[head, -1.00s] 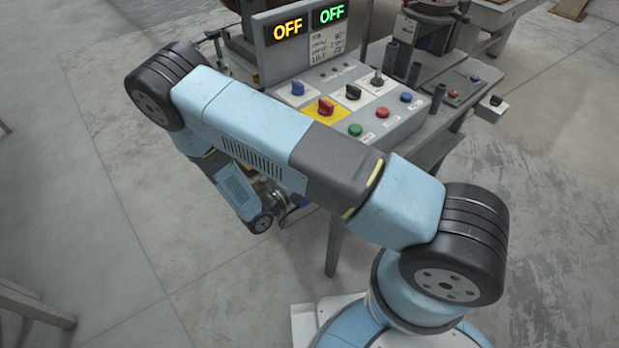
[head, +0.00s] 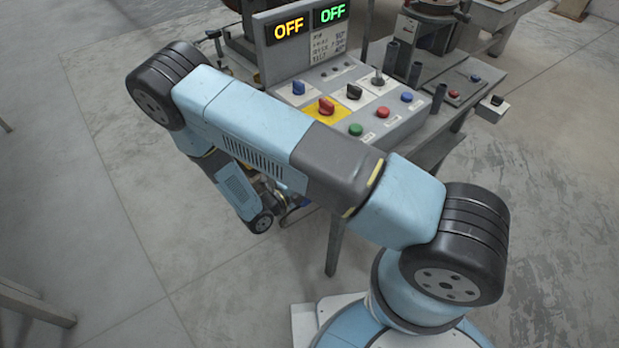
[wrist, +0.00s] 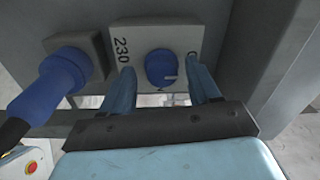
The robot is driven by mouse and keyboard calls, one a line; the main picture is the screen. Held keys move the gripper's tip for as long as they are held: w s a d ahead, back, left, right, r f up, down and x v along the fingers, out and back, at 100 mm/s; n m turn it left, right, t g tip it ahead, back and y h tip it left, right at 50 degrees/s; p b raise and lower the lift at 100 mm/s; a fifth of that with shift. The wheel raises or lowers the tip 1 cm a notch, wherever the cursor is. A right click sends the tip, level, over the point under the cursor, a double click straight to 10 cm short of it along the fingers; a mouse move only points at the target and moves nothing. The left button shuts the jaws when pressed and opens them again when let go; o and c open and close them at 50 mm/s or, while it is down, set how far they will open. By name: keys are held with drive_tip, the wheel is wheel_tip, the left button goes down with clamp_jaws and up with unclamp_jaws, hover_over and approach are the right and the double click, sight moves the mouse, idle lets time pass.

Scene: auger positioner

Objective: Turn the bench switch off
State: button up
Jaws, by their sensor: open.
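The bench switch is a round blue knob (wrist: 160,68) on a pale plate (wrist: 143,38) on the side of the bench, seen in the wrist view. The plate reads 230 at the left and seems to carry a 0 at the right. A white mark on the knob points to the right. My gripper (wrist: 162,73) is open, with one blue finger on each side of the knob. I see gaps between fingers and knob; exact depth is unclear. In the head view my arm largely hides the gripper and the switch.
A blue plug with a black cable (wrist: 60,82) sits in a socket just left of the switch. A grey bench leg (wrist: 280,60) stands at the right. On the bench, a control console (head: 395,125) has knobs, buttons and two displays (head: 308,26) reading OFF.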

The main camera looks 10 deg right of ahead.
drive_tip(key=shift+a, duration=0.1)
drive_tip(key=v, duration=1.3)
drive_tip(key=shift+s+a, duration=0.2)
drive_tip(key=shift+s, duration=0.05)
drive_tip(key=shift+f, duration=0.15)
